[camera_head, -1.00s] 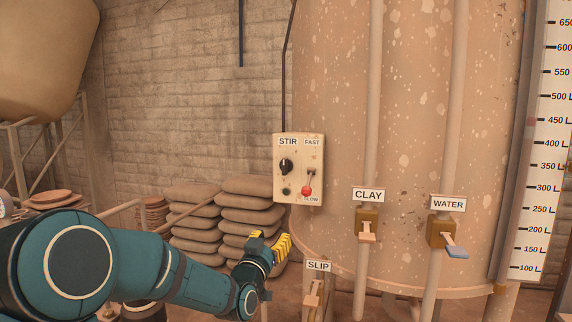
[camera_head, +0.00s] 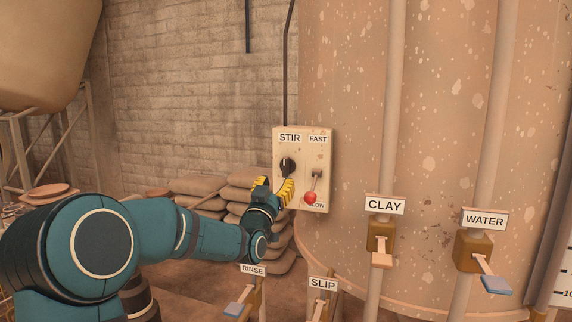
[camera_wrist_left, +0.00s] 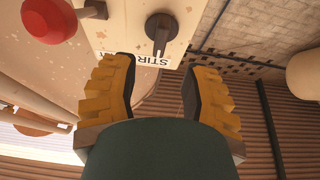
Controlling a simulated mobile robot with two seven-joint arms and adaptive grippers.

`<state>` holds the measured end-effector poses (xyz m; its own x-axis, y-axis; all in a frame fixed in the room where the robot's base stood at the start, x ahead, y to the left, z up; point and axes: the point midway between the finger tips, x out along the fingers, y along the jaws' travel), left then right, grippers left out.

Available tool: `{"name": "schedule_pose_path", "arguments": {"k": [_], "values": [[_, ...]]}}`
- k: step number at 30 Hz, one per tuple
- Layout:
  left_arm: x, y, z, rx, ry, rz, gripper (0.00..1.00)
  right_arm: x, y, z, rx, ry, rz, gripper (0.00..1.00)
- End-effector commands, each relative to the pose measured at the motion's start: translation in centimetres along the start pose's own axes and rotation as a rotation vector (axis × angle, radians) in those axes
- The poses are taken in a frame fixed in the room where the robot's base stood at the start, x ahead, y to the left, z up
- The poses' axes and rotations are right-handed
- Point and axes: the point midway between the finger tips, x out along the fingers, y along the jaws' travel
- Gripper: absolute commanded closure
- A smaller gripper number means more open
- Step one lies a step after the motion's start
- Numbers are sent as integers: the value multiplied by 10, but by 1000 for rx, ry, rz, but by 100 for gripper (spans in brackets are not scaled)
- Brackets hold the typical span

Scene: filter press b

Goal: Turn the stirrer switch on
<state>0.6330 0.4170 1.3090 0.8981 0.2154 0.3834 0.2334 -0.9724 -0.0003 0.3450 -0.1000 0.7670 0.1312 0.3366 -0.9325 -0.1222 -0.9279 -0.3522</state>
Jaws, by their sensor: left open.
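The stirrer switch is a black rotary knob (camera_head: 287,166) under the STIR label on a cream control box (camera_head: 322,150) fixed at the tank's left side. The knob (camera_wrist_left: 161,30) also shows in the left wrist view, ahead of the gap between the fingers. My left gripper (camera_head: 274,188) is open, just below and left of the knob. In the wrist view its yellow fingers (camera_wrist_left: 152,85) stand apart with nothing between them. The fingers look short of the knob. The lower left of the box is partly hidden by the gripper. My right gripper is not in view.
A red-knobbed FAST/SLOW lever (camera_head: 310,197) sits on the same box, right of the knob, low near SLOW. CLAY (camera_head: 381,243), WATER (camera_head: 474,250), SLIP (camera_head: 322,300) and RINSE (camera_head: 249,293) valves are lower. Stacked sacks (camera_head: 240,190) lie behind my arm.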

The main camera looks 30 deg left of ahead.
Motion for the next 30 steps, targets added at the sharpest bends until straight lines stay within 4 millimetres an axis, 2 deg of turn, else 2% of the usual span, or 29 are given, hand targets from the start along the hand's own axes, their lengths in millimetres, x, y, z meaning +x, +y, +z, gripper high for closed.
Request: {"name": "schedule_pose_path", "arguments": {"k": [1, 6, 13, 19, 28, 29, 30], "values": [[11, 0, -1, 0, 1, 0, 54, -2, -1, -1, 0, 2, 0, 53], [42, 0, -1, -1, 1, 0, 54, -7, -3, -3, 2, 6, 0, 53], [73, 0, 0, -1, 0, 0, 54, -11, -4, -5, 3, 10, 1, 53], [83, 0, 0, -1, -1, 0, 54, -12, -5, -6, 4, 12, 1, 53], [84, 0, 0, -1, -1, 0, 54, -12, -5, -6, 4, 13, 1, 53], [84, 0, 0, -1, -1, 0, 58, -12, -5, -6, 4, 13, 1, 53], [84, 0, 0, -1, -1, 0, 72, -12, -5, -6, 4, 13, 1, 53]]}}
